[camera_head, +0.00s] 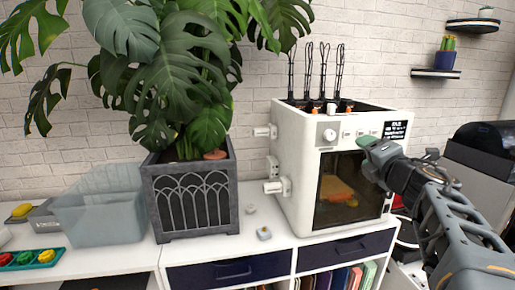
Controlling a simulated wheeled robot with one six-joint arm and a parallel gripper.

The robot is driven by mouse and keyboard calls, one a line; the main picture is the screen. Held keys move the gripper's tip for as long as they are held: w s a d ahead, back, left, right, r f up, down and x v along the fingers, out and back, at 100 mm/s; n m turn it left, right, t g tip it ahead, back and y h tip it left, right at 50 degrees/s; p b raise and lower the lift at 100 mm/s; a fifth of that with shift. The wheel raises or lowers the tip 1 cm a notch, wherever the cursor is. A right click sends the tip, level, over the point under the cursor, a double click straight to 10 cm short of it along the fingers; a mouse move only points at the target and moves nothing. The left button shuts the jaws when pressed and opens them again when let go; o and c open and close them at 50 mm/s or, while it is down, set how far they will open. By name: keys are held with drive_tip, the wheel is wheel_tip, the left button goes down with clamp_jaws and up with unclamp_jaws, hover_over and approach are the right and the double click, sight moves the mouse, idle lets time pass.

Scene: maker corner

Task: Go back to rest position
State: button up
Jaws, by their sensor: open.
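My arm enters from the lower right. My gripper (372,158) is at its end, in front of the upper right of a white boxy machine (295,190) on the cabinet. The gripper is open, and I see nothing held in it. A grey-green part shows at its tip. The gap between the fingers is hard to make out at this angle. The gripper covers part of the machine's dark window (335,205), behind which an orange-yellow shape shows. I cannot tell whether the gripper touches the machine.
A plant in a dark square pot (193,230) stands left of the machine. A translucent bin (100,218) and a teal tray (32,259) with coloured pieces are further left. Small pale objects (264,233) lie on the white cabinet top (215,250). Wall shelves (436,73) are upper right.

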drive_tip(key=s+d+f+m+g+h+p, duration=0.1)
drive_tip(key=s+d+f+m+g+h, duration=0.2)
drive_tip(key=m, duration=0.4)
drive_tip(key=d+f+m+g+h, duration=0.1)
drive_tip(key=d+f+m+h, duration=0.2)
drive_tip(key=d+m+h, duration=0.35)
drive_tip(key=s+a+f+m+g+y+p, duration=0.25)
drive_tip(key=s+a+f+m+g, duration=0.3)
drive_tip(key=f+m, duration=0.3)
drive_tip(key=s+a+f+g+y+p, duration=0.2)
drive_tip(key=s+a+y+p, duration=0.1)
drive_tip(key=a, duration=0.6)
drive_tip(key=s+a+f+m+g+y+p, duration=0.1)
drive_tip(key=s+a, duration=0.4)
drive_tip(key=a, duration=0.5)
drive_tip(key=f+g+y+p, duration=0.1)
drive_tip(key=g+y+p, duration=0.1)
drive_tip(key=shift+a+y+p, duration=0.3)
drive_tip(key=shift+s+m, duration=0.1)
drive_tip(key=shift+m, duration=0.2)
